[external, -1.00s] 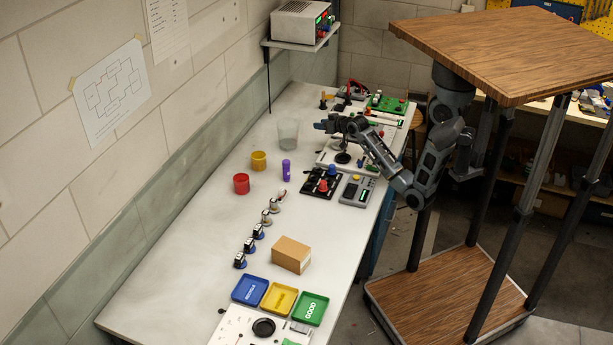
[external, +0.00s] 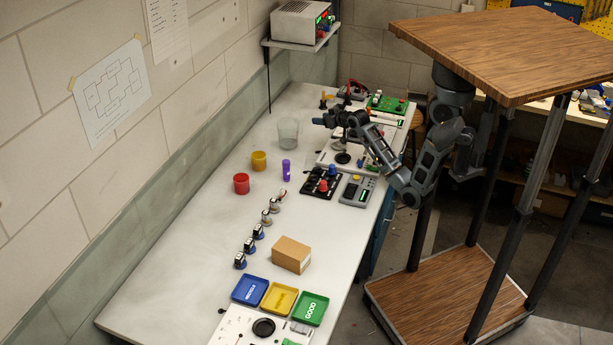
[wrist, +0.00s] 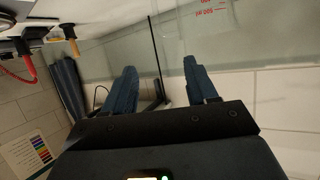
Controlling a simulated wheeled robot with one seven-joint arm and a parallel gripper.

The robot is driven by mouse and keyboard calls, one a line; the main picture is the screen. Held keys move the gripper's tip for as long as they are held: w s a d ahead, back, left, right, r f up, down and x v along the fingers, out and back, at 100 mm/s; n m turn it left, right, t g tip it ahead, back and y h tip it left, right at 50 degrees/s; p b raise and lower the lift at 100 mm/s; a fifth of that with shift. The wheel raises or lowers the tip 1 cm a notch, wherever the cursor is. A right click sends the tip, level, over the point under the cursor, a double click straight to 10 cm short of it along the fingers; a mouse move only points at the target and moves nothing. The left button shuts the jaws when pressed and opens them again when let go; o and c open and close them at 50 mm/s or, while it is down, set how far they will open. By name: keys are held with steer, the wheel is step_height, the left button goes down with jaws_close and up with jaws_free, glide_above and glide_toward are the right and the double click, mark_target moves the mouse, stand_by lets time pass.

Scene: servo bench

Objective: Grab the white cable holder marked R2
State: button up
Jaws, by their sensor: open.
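My gripper (external: 324,120) is at the far part of the bench, above the white surface near the clear cup (external: 288,133). In the wrist view my gripper (wrist: 160,85) shows its two blue fingers wide apart with nothing between them. They point toward the back wall. I cannot make out a white cable holder marked R2 in either view; the lettering is too small to read. A white panel (external: 331,156) with a black round part lies below the arm, partly hidden by it.
A red cup (external: 241,184), a yellow cup (external: 259,161) and a purple cylinder (external: 286,168) stand mid-bench. Several small servo-like parts (external: 258,231) form a row near a cardboard box (external: 292,254). Blue (external: 235,297), yellow and green trays lie in front. A shelf with a power supply (external: 303,22) overhangs behind.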

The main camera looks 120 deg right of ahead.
steer(key=w+a+r+n+t+y, duration=0.2)
steer(key=w+a+n+t+y, duration=0.25)
steer(key=w+a, duration=2.05)
glide_toward(284, 189)
steer(key=shift+w+d+f+n+g+b, duration=0.15)
steer(key=shift+w+d+f+n, duration=0.15)
steer(key=shift+w, duration=0.3)
steer(key=shift+w+d+f+n+g+b, duration=0.15)
steer(key=shift+w+d+f, duration=0.25)
steer(key=shift+w, duration=0.25)
steer(key=shift+w+f, duration=0.1)
steer(key=shift+f, duration=0.2)
steer(key=x, duration=0.3)
steer(key=p+x, duration=0.1)
steer(key=x, duration=0.3)
steer(key=shift+d+r, duration=0.1)
steer(key=shift+d, duration=0.3)
steer(key=c, duration=1.1)
